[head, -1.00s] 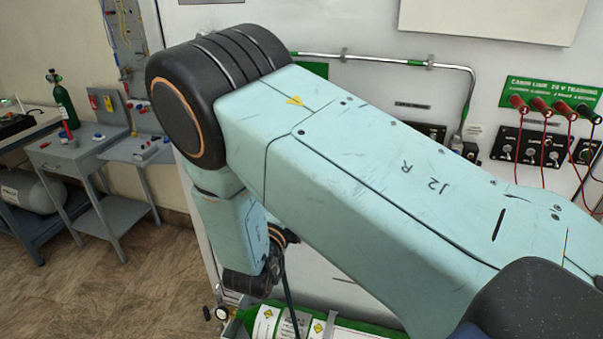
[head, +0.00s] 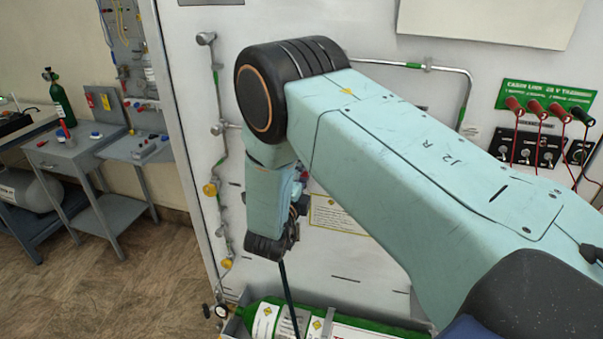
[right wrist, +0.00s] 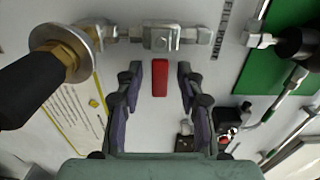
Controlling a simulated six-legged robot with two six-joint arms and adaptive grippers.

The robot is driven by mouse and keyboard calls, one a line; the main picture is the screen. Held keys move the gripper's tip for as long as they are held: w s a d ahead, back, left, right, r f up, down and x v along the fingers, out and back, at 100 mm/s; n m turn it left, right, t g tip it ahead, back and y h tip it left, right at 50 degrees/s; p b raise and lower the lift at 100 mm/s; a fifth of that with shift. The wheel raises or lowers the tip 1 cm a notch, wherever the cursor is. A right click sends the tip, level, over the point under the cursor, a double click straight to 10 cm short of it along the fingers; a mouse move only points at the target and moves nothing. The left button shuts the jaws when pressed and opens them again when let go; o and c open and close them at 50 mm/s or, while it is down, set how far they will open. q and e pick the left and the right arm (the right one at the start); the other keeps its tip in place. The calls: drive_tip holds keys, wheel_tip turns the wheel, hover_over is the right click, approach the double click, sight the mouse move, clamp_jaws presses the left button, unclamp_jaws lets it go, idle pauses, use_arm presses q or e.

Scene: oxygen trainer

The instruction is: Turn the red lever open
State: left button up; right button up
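In the right wrist view the red lever (right wrist: 160,78) lies lengthwise between the two fingers of my right gripper (right wrist: 158,74). The gripper is open, with a gap on each side of the lever, and neither finger appears to touch it. The lever's upper end is just below a silver valve body (right wrist: 162,38) on the pipe. How far the fingertips are from the panel in depth is hard to tell. In the head view my right arm covers the lever and most of the gripper. My left gripper is not in view.
A brass fitting with a round flange (right wrist: 62,52) and black handle is left of the fingers. A green plate (right wrist: 285,45) and dark fittings are at the right.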

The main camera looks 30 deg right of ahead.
drive_tip(key=shift+d, duration=0.3)
drive_tip(key=c, duration=0.3)
drive_tip(key=shift+a, duration=0.3)
clamp_jaws()
drive_tip(key=shift+d, duration=0.1)
